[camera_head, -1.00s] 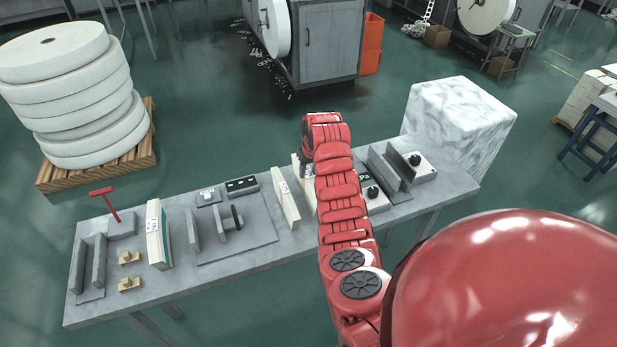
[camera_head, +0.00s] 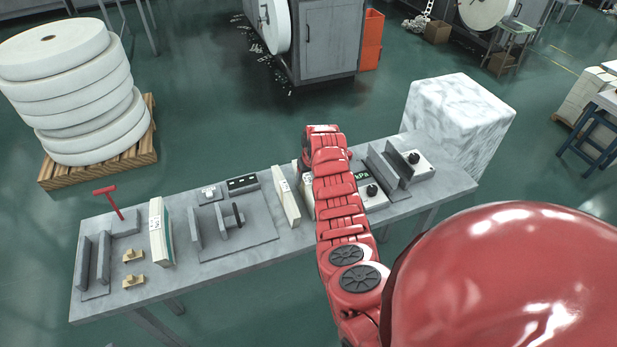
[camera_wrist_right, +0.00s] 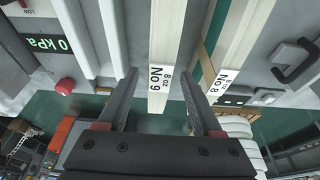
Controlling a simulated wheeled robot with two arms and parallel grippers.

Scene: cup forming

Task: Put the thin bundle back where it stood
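The thin bundle, a pale upright stack labelled "No 9 8 oz" (camera_wrist_right: 167,45), stands between the fingers of my right gripper (camera_wrist_right: 159,78) in the right wrist view. The fingers are apart, with a visible gap on the left side and almost none on the right. In the head view my right arm hides most of this bundle. A second bundle labelled "No 8 8 oz" (camera_wrist_right: 232,60), with green and brown layers beside it, stands next to it; it also shows in the head view (camera_head: 287,200). My left gripper is not in view.
The grey table (camera_head: 200,285) also carries a bundle (camera_head: 160,235) at left, a fixture plate (camera_head: 255,235) and a kPa gauge box (camera_head: 372,187) just right of my arm. White upright strips (camera_wrist_right: 110,35) stand close to the gripper.

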